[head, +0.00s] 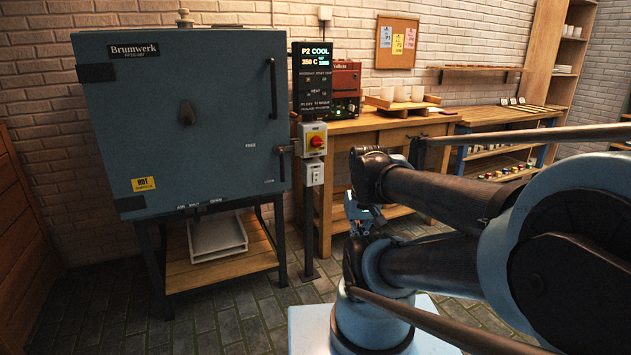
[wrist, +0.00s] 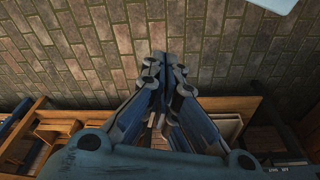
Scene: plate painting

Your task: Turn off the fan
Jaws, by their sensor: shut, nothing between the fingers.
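I cannot make out a thing that is plainly a fan in either view. A red switch knob (head: 316,141) on a yellow plate is on a post right of the kiln. A white box (head: 314,173) is below it. A black control panel (head: 312,78) above it reads "P2 COOL" and "350 C". A red machine (head: 346,78) stands on the bench behind the post.
The large blue-grey kiln (head: 185,95) stands at left with its door shut and a "HOT" label on it. White trays (head: 217,236) lie on the shelf under it. A wooden bench (head: 400,124) runs along the wall with white cups (head: 402,93) on it. Some tiled floor (head: 240,325) is clear in front.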

